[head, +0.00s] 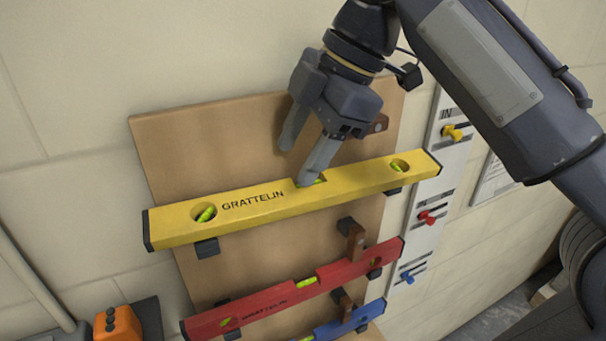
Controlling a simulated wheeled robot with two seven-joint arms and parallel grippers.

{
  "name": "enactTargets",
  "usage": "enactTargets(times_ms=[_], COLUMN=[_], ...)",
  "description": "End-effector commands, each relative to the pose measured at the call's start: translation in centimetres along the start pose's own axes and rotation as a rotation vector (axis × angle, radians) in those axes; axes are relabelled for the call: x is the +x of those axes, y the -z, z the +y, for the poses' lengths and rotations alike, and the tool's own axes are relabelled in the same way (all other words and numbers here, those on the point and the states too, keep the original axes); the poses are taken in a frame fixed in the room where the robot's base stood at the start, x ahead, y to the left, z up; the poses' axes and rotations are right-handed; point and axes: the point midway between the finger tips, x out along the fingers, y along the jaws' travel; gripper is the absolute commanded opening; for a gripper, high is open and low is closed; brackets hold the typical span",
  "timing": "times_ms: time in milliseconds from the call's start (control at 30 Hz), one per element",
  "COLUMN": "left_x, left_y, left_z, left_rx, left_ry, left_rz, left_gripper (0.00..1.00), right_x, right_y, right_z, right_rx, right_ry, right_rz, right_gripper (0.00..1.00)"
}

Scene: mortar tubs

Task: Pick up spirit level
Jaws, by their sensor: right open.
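A yellow spirit level (265,207) marked GRATTELIN rests on dark pegs at the top of a wooden board on the wall, tilted up to the right in the picture. A red spirit level (275,300) hangs below it, and part of a blue spirit level (345,323) shows lower still. My right gripper (303,160) is open at the yellow level's upper edge, near its middle vial. One finger overlaps the level's middle in the picture; the other is up and left, in front of the board. I cannot tell whether it touches. My left gripper is out of view.
The wooden board (215,145) is fixed to a pale block wall. Wooden catches (352,240) stick out near the lower levels. A white strip (418,210) with coloured knobs is to the right. An orange object (118,324) sits at the lower left.

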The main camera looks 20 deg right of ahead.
Motion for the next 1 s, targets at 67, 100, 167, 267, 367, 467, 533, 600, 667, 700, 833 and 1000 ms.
enactTargets(times_ms=[67, 100, 167, 267, 367, 467, 533, 600, 667, 700, 833, 1000], left_x=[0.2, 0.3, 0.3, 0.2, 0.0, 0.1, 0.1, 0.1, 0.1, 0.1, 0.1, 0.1], left_y=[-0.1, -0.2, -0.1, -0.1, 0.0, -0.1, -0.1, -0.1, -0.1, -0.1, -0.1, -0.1], left_z=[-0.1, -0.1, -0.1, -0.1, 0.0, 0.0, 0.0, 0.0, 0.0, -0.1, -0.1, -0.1], left_rx=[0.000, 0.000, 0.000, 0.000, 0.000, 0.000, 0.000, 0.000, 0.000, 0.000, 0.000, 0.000], left_ry=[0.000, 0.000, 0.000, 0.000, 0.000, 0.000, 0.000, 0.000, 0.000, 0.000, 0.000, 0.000], left_rz=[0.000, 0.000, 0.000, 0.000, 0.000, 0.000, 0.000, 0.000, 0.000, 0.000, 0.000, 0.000], left_gripper=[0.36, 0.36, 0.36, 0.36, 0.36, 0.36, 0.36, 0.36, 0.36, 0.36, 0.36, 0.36], right_x=[1.1, 1.5, 2.1, 3.5, 5.0, 6.3, 6.7, 6.9, 6.9, 6.9, 6.9, 6.9], right_y=[-0.1, -0.1, -0.1, -0.1, -0.1, -0.1, -0.1, -0.1, -0.1, -0.1, -0.1, -0.1], right_z=[-0.1, -0.1, -0.1, 0.0, 0.1, 0.1, 0.1, 0.1, 0.1, 0.1, 0.1, 0.1], right_rx=[0.001, 0.001, 0.002, 0.004, 0.004, 0.004, 0.004, 0.004, 0.004, 0.004, 0.005, 0.005], right_ry=[0.001, 0.000, 0.000, 0.002, 0.001, 0.000, -0.002, -0.002, -0.003, -0.003, -0.003, -0.003], right_rz=[-0.001, -0.001, -0.001, -0.002, -0.002, -0.001, 0.000, 0.000, 0.000, 0.000, 0.000, 0.000], right_gripper=[0.53, 0.53, 0.53, 0.53, 0.53, 0.53, 0.53, 0.53, 0.53, 0.53, 0.45, 0.23])
